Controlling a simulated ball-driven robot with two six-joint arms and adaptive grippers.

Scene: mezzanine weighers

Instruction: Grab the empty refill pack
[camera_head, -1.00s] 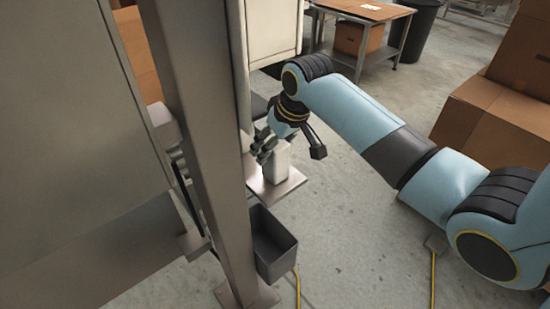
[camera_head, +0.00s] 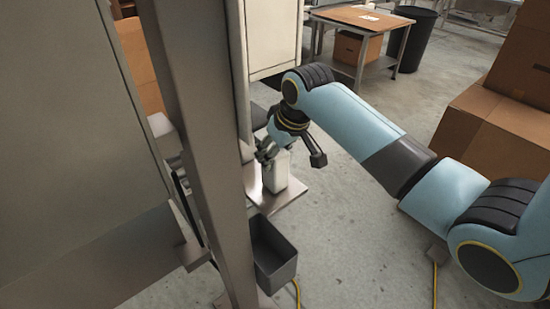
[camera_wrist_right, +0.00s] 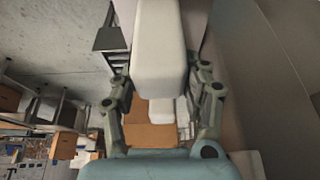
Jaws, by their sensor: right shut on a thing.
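The refill pack (camera_head: 276,172) is a plain white block-shaped pack, seen just below my right gripper (camera_head: 267,152) in the head view. It also shows large in the right wrist view (camera_wrist_right: 160,50), between the two fingers of my right gripper (camera_wrist_right: 162,92). The gripper is shut on it. The pack is upright over a small metal plate (camera_head: 289,193) fixed beside a steel post; whether its base touches the plate I cannot tell. Whether the pack is empty cannot be seen. My left gripper is not in view.
The steel post (camera_head: 205,150) stands close left of the pack. A grey open bin (camera_head: 274,250) hangs below the plate. A pale cabinet (camera_head: 272,40) is behind. Cardboard boxes (camera_head: 490,140) stand at the right, a table (camera_head: 362,20) at the back. The floor between is clear.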

